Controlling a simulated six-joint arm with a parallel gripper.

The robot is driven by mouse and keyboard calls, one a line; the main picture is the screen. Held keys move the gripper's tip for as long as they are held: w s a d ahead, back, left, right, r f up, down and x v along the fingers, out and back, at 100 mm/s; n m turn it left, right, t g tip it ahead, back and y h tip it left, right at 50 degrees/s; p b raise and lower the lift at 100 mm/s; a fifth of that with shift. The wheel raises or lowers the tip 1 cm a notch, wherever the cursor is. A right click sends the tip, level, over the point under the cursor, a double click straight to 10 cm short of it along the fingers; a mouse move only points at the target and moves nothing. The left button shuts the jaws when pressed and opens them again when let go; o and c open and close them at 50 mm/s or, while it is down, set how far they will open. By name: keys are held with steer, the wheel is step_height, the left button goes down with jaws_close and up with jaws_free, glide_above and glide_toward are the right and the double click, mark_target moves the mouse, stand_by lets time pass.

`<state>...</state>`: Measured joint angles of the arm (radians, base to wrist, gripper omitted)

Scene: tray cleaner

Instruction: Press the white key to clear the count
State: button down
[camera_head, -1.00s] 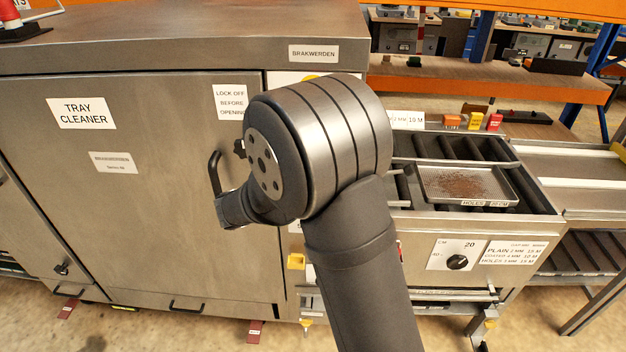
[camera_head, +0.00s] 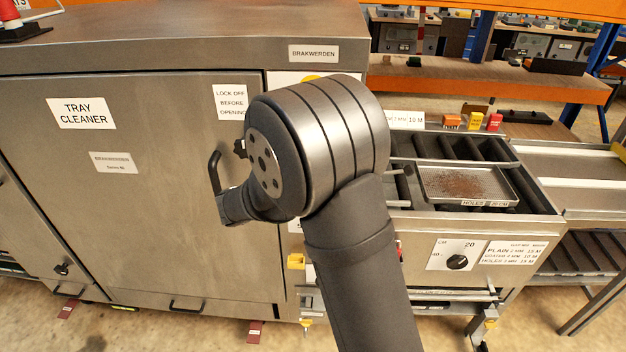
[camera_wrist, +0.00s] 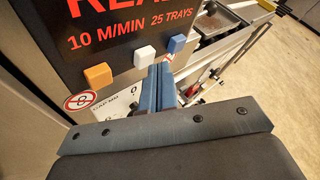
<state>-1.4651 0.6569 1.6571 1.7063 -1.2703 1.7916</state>
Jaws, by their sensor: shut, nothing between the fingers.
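The white key (camera_wrist: 145,54) shows in the wrist view as a pale block on the machine's dark panel, just below the red display text. My gripper (camera_wrist: 160,70) is shut and empty, its blue-grey fingers pointing at the panel. In the picture the fingertips are just below and right of the white key; I cannot tell whether they touch anything. An orange key (camera_wrist: 98,77) is to the left of the white key. In the head view my arm hides the key panel and the gripper.
The display (camera_wrist: 125,33) reads 10 M/MIN 25 TRAYS. A tray (camera_head: 430,190) labelled HOLES lies on the rollers right of my arm. A control plate with a black knob (camera_head: 457,262) is on the conveyor's front. The tray cleaner's door (camera_head: 130,180) is shut.

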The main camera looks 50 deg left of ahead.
steer(key=shift+w+a, duration=0.35)
stand_by(0.7)
steer(key=shift+s+d, duration=0.1)
stand_by(0.4)
steer(key=shift+s+d, duration=0.55)
steer(key=shift+s+d, duration=1.75)
steer(key=s+d, duration=0.2)
steer(key=shift+s+d, duration=0.35)
